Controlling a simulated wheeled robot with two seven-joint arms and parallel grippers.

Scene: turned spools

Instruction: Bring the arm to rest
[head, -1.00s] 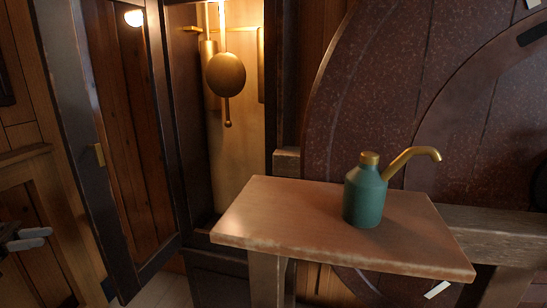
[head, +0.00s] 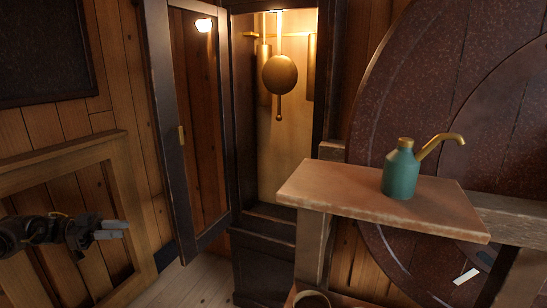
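My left gripper (head: 121,230) is at the left of the head view, at the end of my dark arm, which comes in from the left edge. Its two pale grey fingers point right and lie close to each other. I see nothing held between them, but the gap is too small to judge. The gripper hangs in front of the wooden wall panelling, apart from the open cabinet door to its right. My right gripper is not in view.
A tall dark clock case (head: 245,240) stands open, its door (head: 160,130) swung left, with a brass pendulum (head: 280,74) inside. A green oil can (head: 401,174) stands on a wooden shelf (head: 330,190) before a large dark red wheel (head: 400,90). Floor (head: 205,285) shows below.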

